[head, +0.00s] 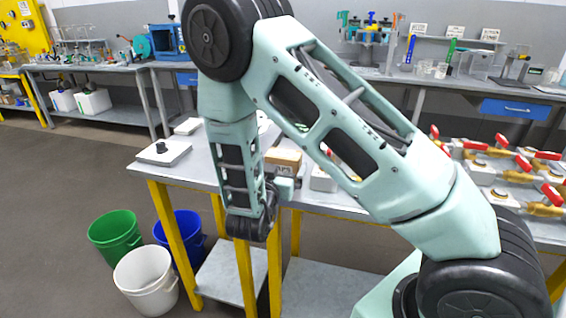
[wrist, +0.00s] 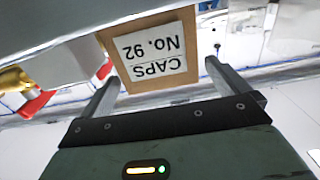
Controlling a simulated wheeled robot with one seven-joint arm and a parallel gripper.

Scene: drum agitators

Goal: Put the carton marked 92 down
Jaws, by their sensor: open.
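The brown carton (wrist: 188,75) bears a white label reading "CAPS No. 92", upside down in the wrist view. In the head view the carton (head: 284,158) appears to be on the grey table (head: 330,200), near its front edge, partly hidden by my arm. My gripper (wrist: 162,72) is open, with its fingertips on either side of the carton's lower part as pictured. A small gap shows at the right finger; contact at the left finger is unclear. In the head view my gripper is mostly hidden behind my wrist.
A white device (head: 160,152) stands at the table's left end. A white block (head: 323,180) sits right of the carton. Brass valves with red handles (head: 500,165) crowd the right side. Green (head: 115,235), white (head: 147,280) and blue (head: 182,235) buckets stand on the floor.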

